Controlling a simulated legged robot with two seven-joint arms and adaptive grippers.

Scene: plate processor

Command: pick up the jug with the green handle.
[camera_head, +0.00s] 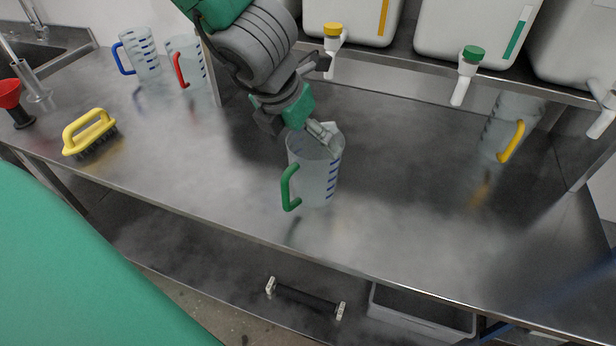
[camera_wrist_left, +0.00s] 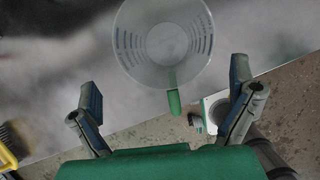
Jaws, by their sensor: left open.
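The jug with the green handle (camera_head: 316,170) is clear with blue marks and stands upright on the steel table, its handle toward the front left. My left gripper (camera_head: 325,132) is at the jug's rim in the head view, partly overlapping it; I cannot tell whether it touches. In the left wrist view the jug (camera_wrist_left: 163,42) is seen from above, with its green handle (camera_wrist_left: 174,101) pointing toward the gripper. The left gripper's two fingers (camera_wrist_left: 167,110) are spread wide with nothing held between them, one on each side of the handle. My right gripper is not in view.
Jugs with blue (camera_head: 143,55), red (camera_head: 187,62) and yellow (camera_head: 508,130) handles stand further back. A yellow-handled brush (camera_head: 90,131) lies at left. White containers with taps (camera_head: 470,28) line the back shelf. The table is clear around the green-handled jug.

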